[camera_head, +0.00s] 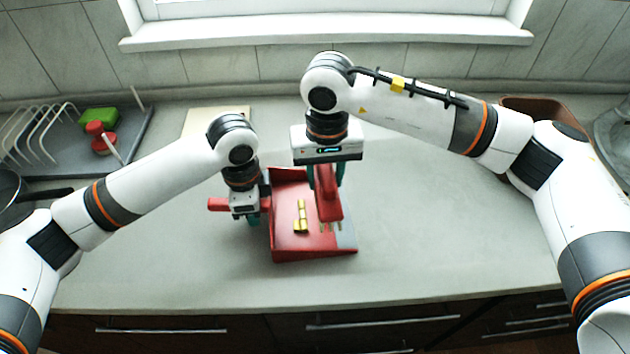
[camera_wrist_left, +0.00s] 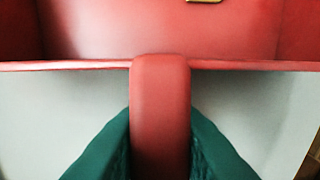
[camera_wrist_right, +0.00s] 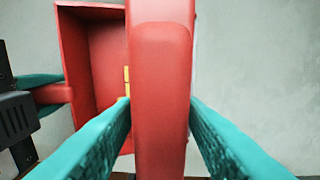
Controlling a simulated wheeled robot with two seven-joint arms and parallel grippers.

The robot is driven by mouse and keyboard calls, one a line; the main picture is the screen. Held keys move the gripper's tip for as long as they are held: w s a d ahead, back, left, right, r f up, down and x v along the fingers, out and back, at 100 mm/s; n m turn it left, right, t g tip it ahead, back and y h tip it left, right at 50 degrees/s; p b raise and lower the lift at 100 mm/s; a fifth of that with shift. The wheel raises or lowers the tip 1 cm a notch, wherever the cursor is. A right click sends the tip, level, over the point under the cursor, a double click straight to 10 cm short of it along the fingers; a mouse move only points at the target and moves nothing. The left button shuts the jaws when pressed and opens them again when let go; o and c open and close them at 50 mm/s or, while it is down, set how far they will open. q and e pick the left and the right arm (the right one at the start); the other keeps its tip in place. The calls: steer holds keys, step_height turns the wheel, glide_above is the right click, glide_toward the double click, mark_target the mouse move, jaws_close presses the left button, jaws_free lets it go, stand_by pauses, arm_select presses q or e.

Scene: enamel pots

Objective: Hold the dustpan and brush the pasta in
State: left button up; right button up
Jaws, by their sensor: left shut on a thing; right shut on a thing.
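The red dustpan (camera_head: 284,240) lies on the counter with its grey lip to the right. My left gripper (camera_head: 252,218) is shut on its handle (camera_wrist_left: 160,110), at the pan's left side. Yellow pasta (camera_head: 301,217) lies on the pan floor; a bit of it shows at the top of the left wrist view (camera_wrist_left: 204,1). My right gripper (camera_head: 327,178) is shut on the red brush (camera_head: 328,197), which is held upright over the right part of the pan. Pale bristle tips show below it near the lip. The brush (camera_wrist_right: 160,90) hides part of the pan in the right wrist view.
A dish rack (camera_head: 45,135) with a green sponge (camera_head: 99,116) and a red-topped item (camera_head: 103,142) stands at the left. A dark pan (camera_head: 12,190) is at the left edge. A brown basin (camera_head: 530,104) is at the back right. The counter (camera_head: 430,220) right of the dustpan is clear.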

arm_select(q)
steer(key=o, duration=1)
step_height(320, 180, up, 12)
steer(key=shift+f, duration=0.15)
steer(key=shift+r, duration=0.3)
arm_select(e)
steer(key=shift+r, duration=0.2)
step_height(320, 180, up, 8)
steer(key=p, duration=0.9)
steer(key=shift+r, duration=0.25)
arm_select(q)
step_height(320, 180, up, 6)
steer(key=shift+f, duration=0.1)
arm_select(e)
steer(key=shift+f, duration=0.1)
arm_select(q)
steer(key=shift+f, duration=0.1)
arm_select(e)
steer(key=shift+f, duration=0.1)
